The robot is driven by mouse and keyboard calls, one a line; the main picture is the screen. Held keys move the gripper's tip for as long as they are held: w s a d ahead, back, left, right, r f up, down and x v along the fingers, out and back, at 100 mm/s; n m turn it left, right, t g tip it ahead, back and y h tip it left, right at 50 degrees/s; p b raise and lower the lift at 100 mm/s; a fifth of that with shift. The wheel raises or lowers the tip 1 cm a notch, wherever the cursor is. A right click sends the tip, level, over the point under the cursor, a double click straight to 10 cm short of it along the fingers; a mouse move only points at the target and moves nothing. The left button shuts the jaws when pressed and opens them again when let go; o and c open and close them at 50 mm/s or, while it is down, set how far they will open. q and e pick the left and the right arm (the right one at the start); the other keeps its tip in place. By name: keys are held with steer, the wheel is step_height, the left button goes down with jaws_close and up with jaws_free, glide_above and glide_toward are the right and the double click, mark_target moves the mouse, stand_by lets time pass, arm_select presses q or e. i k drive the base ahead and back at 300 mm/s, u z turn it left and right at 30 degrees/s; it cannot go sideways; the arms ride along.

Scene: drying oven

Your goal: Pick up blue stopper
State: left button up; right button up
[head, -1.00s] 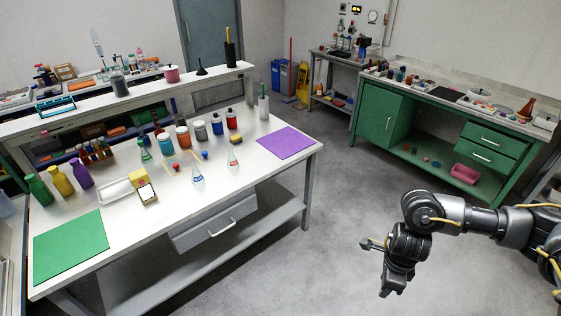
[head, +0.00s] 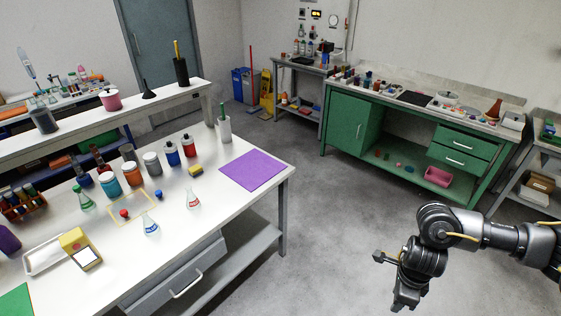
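A conical flask with blue liquid (head: 150,228) stands just in front, and one with red liquid (head: 193,201) stands to the right. My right gripper (head: 391,280) is over the floor at the lower right, well away from the table. Its two fingers look spread apart, with nothing between them. My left gripper is out of view.
Several lidded jars (head: 152,163) stand behind the stoppers. A white tray (head: 40,262) and a yellow device (head: 78,246) are at the left. Open floor separates the table from the green cabinet (head: 345,125).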

mark_target(159, 193)
steer(key=u, duration=0.1)
steer(key=i, duration=1.1)
steer(key=u, duration=1.25)
steer(key=i, duration=0.9)
steer(key=u, duration=1.05)
